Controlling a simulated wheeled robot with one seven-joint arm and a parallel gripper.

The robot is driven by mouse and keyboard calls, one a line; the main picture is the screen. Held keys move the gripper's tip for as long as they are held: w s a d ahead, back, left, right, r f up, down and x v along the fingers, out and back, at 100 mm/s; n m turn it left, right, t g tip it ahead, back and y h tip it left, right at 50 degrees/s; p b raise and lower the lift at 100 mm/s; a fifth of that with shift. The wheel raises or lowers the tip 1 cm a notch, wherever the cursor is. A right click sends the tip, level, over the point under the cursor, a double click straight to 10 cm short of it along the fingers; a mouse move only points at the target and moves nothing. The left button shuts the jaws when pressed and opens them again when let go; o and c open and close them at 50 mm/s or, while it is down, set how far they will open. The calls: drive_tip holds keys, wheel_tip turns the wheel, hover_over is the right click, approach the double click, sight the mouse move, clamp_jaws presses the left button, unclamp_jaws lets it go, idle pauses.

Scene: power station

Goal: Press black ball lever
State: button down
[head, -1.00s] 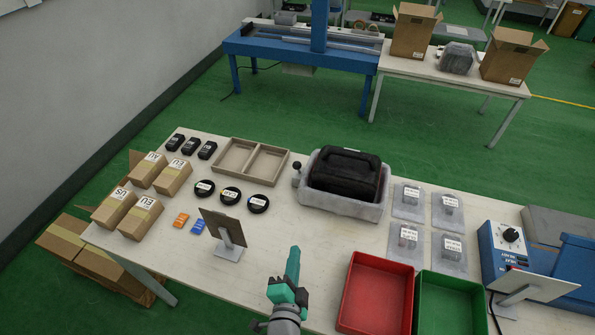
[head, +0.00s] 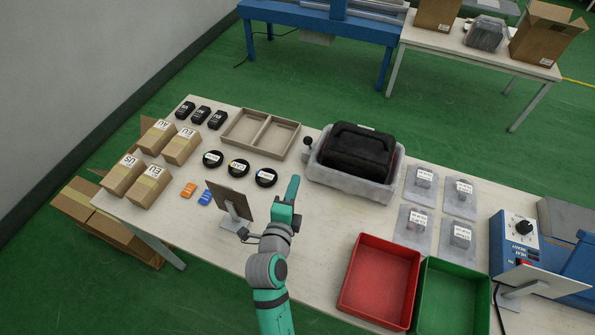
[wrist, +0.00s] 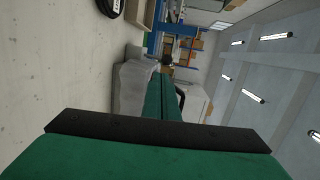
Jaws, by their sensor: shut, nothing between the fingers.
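The black ball lever (head: 307,142) sticks up at the left end of a grey bin (head: 385,191) that holds a bulky black case (head: 358,150). My gripper (head: 293,181) is shut and empty, its green fingers together over the table, in front of the lever and slightly to its left in the head view. A gap shows between fingertips and lever. In the wrist view, the shut fingers (wrist: 161,92) point toward a small dark ball (wrist: 167,60), which looks like the lever's knob. The grey bin (wrist: 130,88) shows beside the fingers there.
A tilted stand (head: 229,203) is close left of my arm. Three round black pucks (head: 238,167) and a divided beige tray (head: 244,128) lie left of the lever. Red (head: 352,287) and green trays (head: 445,300) are at the front right. Bare tabletop lies between.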

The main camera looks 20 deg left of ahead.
approach(309, 144)
drive_tip(key=w+a+f, duration=0.1)
drive_tip(key=w+f, duration=0.1)
drive_tip(key=w, duration=0.2)
drive_tip(key=shift+w+a+r, duration=0.15)
drive_tip(key=shift+w+a, duration=0.1)
drive_tip(key=shift+w, duration=0.65)
